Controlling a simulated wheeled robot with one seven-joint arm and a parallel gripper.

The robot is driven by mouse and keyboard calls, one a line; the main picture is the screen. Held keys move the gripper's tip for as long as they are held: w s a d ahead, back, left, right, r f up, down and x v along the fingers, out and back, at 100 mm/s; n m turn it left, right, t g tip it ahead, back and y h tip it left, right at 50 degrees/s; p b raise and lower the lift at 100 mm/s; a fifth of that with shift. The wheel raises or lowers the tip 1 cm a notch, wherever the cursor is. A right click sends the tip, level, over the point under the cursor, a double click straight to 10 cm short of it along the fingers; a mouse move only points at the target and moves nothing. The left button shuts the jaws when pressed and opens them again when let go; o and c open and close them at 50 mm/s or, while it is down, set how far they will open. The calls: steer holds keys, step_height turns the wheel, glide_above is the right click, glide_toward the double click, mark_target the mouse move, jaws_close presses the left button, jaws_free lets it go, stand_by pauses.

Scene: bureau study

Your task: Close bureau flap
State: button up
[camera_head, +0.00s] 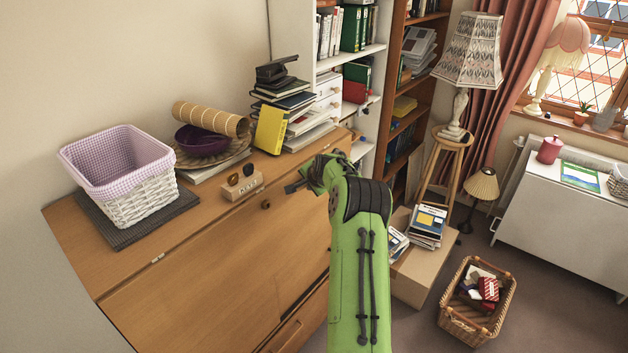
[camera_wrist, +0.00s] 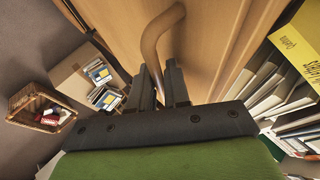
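The wooden bureau (camera_head: 72,232) stands against the wall in the head view. Its flap (camera_head: 200,290) is the broad front panel with a small dark knob (camera_head: 265,204) near its top edge. The flap looks raised against the front; I cannot tell whether it is fully flush. My gripper (camera_head: 295,187) is near the bureau's right end, its fingertips small and dark there. In the wrist view my two dark fingers (camera_wrist: 161,88) are close together, by a curved wooden handle (camera_wrist: 152,40) on a brown panel. The handle's lower end lies between them; firm contact is unclear.
On the bureau top stand a lined white basket (camera_head: 140,205), a purple bowl (camera_head: 200,138), a small block with sunglasses (camera_head: 243,188) and stacked books (camera_head: 283,100). A cardboard box (camera_head: 415,278) and wicker basket (camera_head: 460,318) stand on the floor at right.

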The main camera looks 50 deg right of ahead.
steer(key=b+v, duration=0.2)
steer(key=v, duration=1.3)
steer(key=shift+s+a, duration=0.25)
steer(key=shift+a, duration=0.05)
steer(key=shift+r, duration=0.1)
steer(key=s+a+r+n+y, duration=0.1)
steer(key=s+a+r+n, duration=0.15)
steer(key=a, duration=0.65)
steer(key=s+a+r+n+g, duration=0.15)
steer(key=a+n, duration=0.25)
steer(key=a, duration=0.6)
steer(key=s+a+r+n+y, duration=0.1)
steer(key=s+a+r+n, duration=0.2)
steer(key=a, duration=0.6)
steer(key=s+a+f+n+y, duration=0.1)
steer(key=s+a+n, duration=0.3)
steer(key=s, duration=0.4)
steer(key=s+a+f+n+y, duration=0.1)
steer(key=s+a+f+n, duration=0.3)
steer(key=s, duration=0.5)
steer(key=shift+s+a+f+n+g, duration=0.25)
steer(key=shift+a+n+g, duration=0.25)
steer(key=shift+a, duration=0.7)
